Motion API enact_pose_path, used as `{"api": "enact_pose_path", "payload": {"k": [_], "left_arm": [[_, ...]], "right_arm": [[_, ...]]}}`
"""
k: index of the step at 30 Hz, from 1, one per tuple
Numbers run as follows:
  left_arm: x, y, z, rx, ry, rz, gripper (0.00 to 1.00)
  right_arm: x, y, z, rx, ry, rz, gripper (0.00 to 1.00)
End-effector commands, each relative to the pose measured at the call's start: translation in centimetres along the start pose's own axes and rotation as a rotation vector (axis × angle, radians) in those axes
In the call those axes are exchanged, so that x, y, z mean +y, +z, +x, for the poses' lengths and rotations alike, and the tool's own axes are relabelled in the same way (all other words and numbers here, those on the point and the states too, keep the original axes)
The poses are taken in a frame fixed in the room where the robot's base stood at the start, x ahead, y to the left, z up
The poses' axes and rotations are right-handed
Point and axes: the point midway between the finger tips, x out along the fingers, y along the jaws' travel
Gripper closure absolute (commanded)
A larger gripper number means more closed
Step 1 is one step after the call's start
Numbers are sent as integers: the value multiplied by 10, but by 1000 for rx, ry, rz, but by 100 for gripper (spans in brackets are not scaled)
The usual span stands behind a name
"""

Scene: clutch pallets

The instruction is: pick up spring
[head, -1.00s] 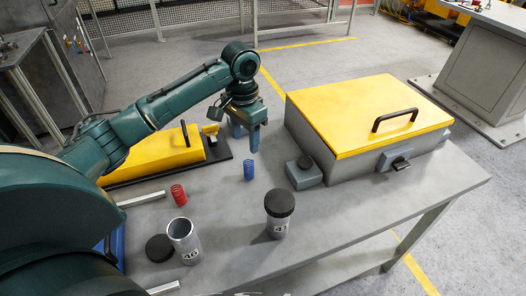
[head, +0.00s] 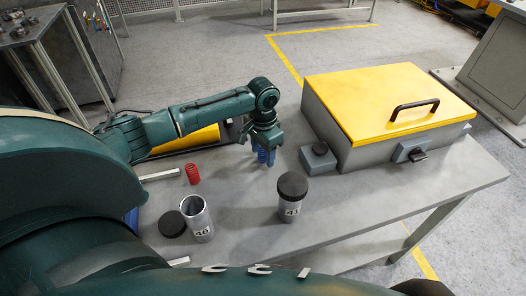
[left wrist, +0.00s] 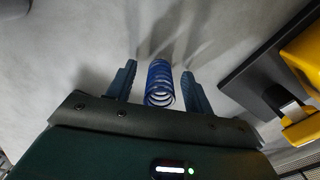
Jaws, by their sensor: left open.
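A blue spring (head: 263,156) stands on the grey table, partly hidden behind my left gripper in the head view. In the left wrist view the blue spring (left wrist: 159,84) lies between the two fingers, with a gap on each side. My left gripper (head: 266,158) is open and lowered around the spring; its fingers also show in the left wrist view (left wrist: 158,80). A red spring (head: 192,174) stands on the table to the left. My right gripper is not clearly in view.
An open cylinder marked 40 (head: 199,222) stands beside a black lid (head: 171,224). A capped cylinder marked 41 (head: 291,200) stands nearer the middle. A yellow-lidded box (head: 385,105) fills the right back. The right front of the table is clear.

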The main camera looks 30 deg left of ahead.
Motion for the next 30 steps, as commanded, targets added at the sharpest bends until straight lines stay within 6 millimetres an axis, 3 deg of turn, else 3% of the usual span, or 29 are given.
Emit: {"api": "enact_pose_path", "payload": {"k": [9, 26, 30], "left_arm": [[0, 0, 6, 0, -1, 1, 49], [0, 0, 5, 0, 0, 0, 95], [0, 0, 5, 1, -1, 0, 96]], "right_arm": [[0, -1, 0, 3, 0, -1, 31], [0, -1, 0, 2, 1, -1, 31], [0, -1, 0, 2, 1, -1, 31]]}}
